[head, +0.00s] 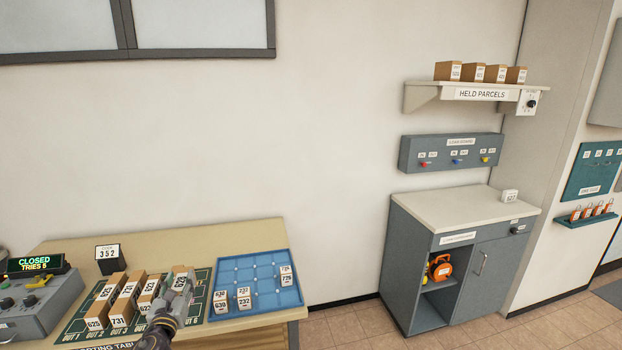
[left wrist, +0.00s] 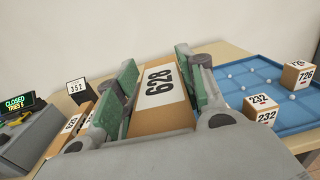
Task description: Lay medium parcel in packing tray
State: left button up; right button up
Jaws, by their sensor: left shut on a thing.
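My left gripper (head: 177,293) is shut on a brown parcel with a white label reading 628 (left wrist: 158,90). In the left wrist view the green-padded fingers press on both sides of it. In the head view only part of this parcel (head: 184,271) shows past the gripper, at the right end of the row on the green mat (head: 73,334). I cannot tell whether it touches the mat. The blue tray (head: 250,262) lies just right of the gripper. It holds several small numbered boxes, with its middle bare. My right gripper is out of view.
Several brown parcels, such as one marked 731 (head: 126,300), stand left of the gripper. A grey control box (head: 32,308) with a CLOSED sign (head: 35,265) and a 352 card (head: 108,256) are further left. A grey cabinet (head: 425,225) stands right, past a gap.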

pick_arm(q)
jog(key=s+d+m+h, duration=0.25)
jog(key=s+d, duration=0.35)
jog(key=d, duration=0.5)
jog(key=s+d+f, duration=0.5)
jog(key=s+f, duration=0.4)
jog(key=f, duration=0.2)
jog(key=shift+s+d+h, duration=0.2)
jog(key=shift+h, duration=0.25)
jog(key=shift+w, duration=0.1)
